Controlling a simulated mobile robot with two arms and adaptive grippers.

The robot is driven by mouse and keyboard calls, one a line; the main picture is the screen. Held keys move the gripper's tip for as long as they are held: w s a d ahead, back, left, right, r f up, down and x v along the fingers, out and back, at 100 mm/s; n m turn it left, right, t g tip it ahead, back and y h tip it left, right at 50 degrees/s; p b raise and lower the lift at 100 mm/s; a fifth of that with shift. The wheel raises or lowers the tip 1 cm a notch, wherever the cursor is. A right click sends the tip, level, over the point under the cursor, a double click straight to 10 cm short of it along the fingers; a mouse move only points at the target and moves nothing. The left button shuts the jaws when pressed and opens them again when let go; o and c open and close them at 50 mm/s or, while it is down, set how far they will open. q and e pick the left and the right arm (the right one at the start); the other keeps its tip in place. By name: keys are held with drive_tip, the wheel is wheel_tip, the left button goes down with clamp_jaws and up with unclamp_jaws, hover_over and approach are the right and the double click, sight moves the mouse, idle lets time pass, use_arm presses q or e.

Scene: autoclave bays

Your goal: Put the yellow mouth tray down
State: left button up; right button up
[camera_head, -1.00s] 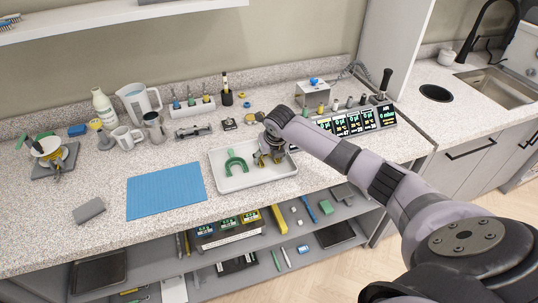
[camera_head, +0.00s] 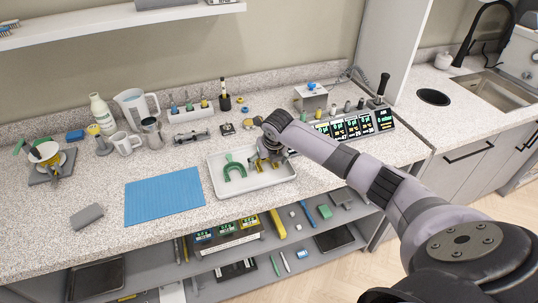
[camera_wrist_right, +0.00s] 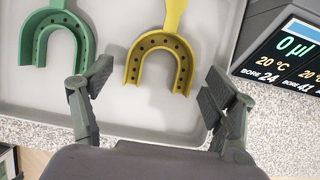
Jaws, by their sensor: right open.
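The yellow mouth tray (camera_wrist_right: 158,58) lies in the white tray (camera_wrist_right: 30,108), seen in the right wrist view. It also shows in the head view (camera_head: 262,166), partly hidden by my right gripper. My right gripper (camera_wrist_right: 150,95) is open, its fingers spread on either side of the yellow mouth tray's curved end and apart from it. In the head view my right gripper (camera_head: 273,152) is over the right half of the white tray (camera_head: 250,186). A green mouth tray (camera_head: 234,167) lies in the left half of the same tray. My left gripper is not in view.
A blue mat (camera_head: 164,196) lies left of the tray. A display unit (camera_head: 353,127) stands to the right, close to my right arm. Jugs, a mug and a tool rack (camera_head: 190,112) stand behind. Bare counter lies in front of the tray.

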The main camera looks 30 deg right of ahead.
drive_tip(key=b+v, duration=0.1)
drive_tip(key=v, duration=1)
drive_tip(key=shift+s+r+b, duration=0.2)
drive_tip(key=shift+r+b, duration=0.1)
drive_tip(key=shift+b, duration=0.05)
drive_tip(key=shift+a, duration=0.1)
